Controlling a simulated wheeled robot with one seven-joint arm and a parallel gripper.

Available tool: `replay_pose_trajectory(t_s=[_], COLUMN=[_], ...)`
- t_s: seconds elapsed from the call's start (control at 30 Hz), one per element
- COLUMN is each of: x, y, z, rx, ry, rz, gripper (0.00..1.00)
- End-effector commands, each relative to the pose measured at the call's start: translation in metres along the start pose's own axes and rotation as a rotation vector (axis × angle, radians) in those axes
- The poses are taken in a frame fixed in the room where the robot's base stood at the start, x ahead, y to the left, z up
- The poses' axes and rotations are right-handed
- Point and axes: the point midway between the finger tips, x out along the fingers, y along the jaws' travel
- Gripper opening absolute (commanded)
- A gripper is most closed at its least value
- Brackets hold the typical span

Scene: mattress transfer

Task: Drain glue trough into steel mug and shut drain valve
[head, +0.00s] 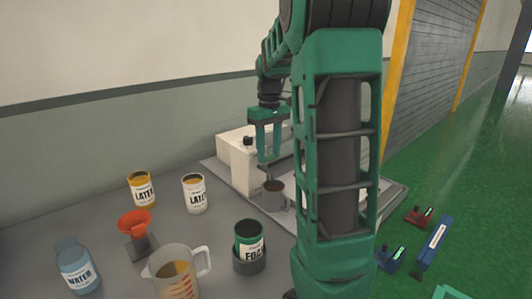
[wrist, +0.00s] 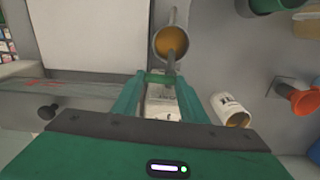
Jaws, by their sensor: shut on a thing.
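The steel mug (head: 274,198) looks upright beside the white machine in the head view. In the wrist view the mug (wrist: 158,44) is seen from above with amber liquid inside. My gripper (head: 266,158) points down beside the mug; it also shows in the wrist view (wrist: 162,78). Its fingers are shut on what looks like the mug's handle, a grey strip reaching from the mug to the fingertips. A white box-like unit (head: 237,172), seemingly part of the glue trough, has a black knob (head: 247,140). The knob also shows in the wrist view (wrist: 47,112). Its valve state cannot be told.
Two latex cans (head: 143,189) (head: 195,196), an orange funnel (head: 134,222), a blue water bottle (head: 76,268), a measuring jug (head: 176,279) with amber content and a green foam can (head: 248,242) stand on the left of the grey table. My arm hides part of the right side.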

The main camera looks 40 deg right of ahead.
Motion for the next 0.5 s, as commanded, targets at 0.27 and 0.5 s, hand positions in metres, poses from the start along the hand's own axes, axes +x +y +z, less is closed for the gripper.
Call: replay_pose_trajectory(t_s=[0.27,0.5], x=[-0.0022,-0.0022], y=[-0.0004,-0.0004], z=[-0.0041,-0.0041], rx=[-0.073,-0.082], ry=[0.008,0.008], rz=[0.003,0.003], gripper=[0.17,0.17])
